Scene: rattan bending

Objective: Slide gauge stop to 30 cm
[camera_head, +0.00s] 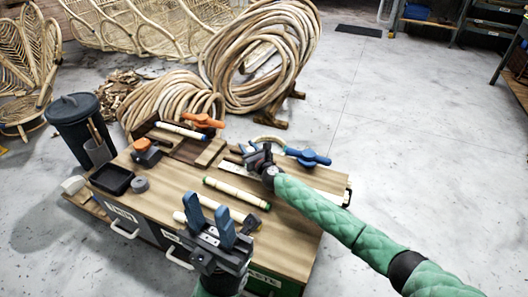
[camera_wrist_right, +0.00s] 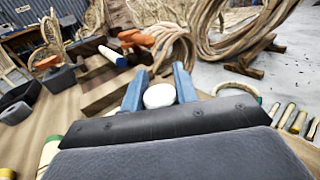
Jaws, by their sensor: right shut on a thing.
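My right gripper (camera_head: 257,156) is low over the far right part of the wooden bench top, at a pale strip (camera_head: 230,168) that looks like the gauge rule. In the right wrist view its two blue fingers are shut on a round white knob (camera_wrist_right: 160,96), which seems to be the gauge stop. The knob is hidden by the gripper in the head view, and scale marks are too small to read. My left gripper (camera_head: 206,203) is open and empty above the front of the bench, its blue fingers pointing up the picture.
Pale rattan pieces (camera_head: 237,192) lie on the bench (camera_head: 180,180). A blue clamp (camera_head: 308,157) is right of my right gripper; an orange one (camera_head: 203,120) stands at the back. A black tray (camera_head: 111,179) and dark bin (camera_head: 75,125) are left. Rattan coils (camera_head: 262,55) stand behind.

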